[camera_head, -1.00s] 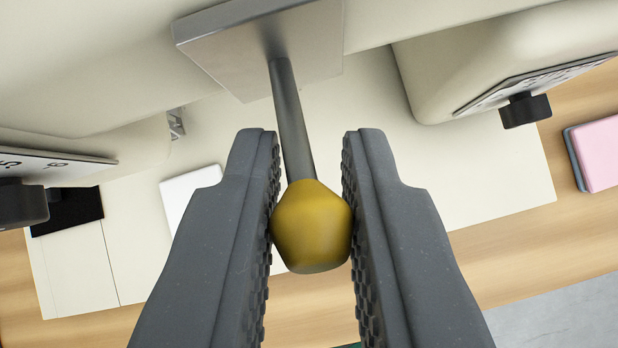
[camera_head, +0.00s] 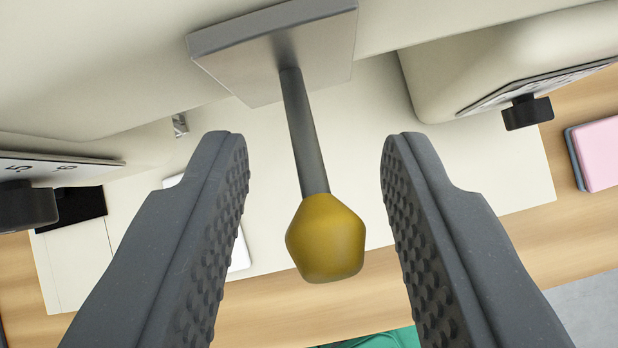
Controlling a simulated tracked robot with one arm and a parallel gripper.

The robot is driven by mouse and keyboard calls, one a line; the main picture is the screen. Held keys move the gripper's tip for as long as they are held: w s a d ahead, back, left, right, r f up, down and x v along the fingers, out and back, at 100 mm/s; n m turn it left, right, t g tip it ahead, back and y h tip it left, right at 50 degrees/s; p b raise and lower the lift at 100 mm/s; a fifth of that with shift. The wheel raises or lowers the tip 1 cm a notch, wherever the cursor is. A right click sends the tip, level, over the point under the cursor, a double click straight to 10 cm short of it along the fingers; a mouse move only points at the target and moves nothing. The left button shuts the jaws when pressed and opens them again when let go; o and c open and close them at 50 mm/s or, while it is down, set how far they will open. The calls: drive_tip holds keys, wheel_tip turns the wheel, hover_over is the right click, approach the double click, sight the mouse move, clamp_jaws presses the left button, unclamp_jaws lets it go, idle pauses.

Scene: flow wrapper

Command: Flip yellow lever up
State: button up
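The lever has a yellow knob (camera_head: 325,240) on a dark metal rod (camera_head: 304,135). The rod runs down in the picture from a grey metal plate (camera_head: 275,55) on the cream machine body. My gripper (camera_head: 312,150) is open, with one textured finger on each side of the rod and knob. A clear gap shows between the knob and both fingers, and nothing is held.
A cream housing with a black knob (camera_head: 527,112) is at the upper right. Another black knob (camera_head: 28,205) is at the left edge. Pink blocks or pads (camera_head: 600,152) lie on the wooden surface (camera_head: 530,235) at right. A green object (camera_head: 375,340) shows at the bottom.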

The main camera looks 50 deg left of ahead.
drive_tip(key=shift+s, duration=0.1)
drive_tip(key=shift+s+a+r, duration=0.2)
drive_tip(key=shift+s+r, duration=0.15)
drive_tip(key=shift+r, duration=0.1)
drive_tip(key=b+v, duration=0.2)
drive_tip(key=v, duration=1)
drive_tip(key=shift+r+b, duration=0.2)
drive_tip(key=shift+b, duration=0.2)
drive_tip(key=shift+s, duration=0.1)
